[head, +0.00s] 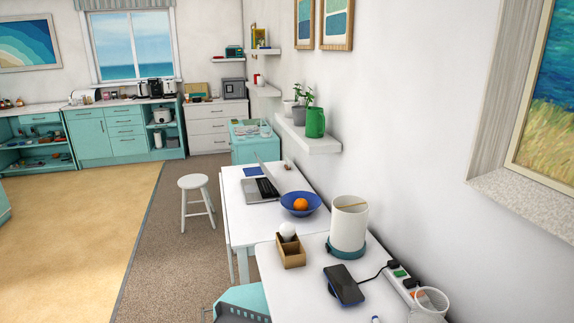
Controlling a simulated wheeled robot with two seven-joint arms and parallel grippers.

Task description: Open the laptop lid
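The laptop (262,190) sits on the white table (235,207) in the middle distance of the head view. Neither of my grippers is in view.
A blue bowl (301,204) with an orange stands beside the laptop. A nearer white table holds a wooden box (291,251), a white canister (348,228), a phone on a stand (343,284) and a power strip. A white stool (195,197) stands left; carpet beside it is clear.

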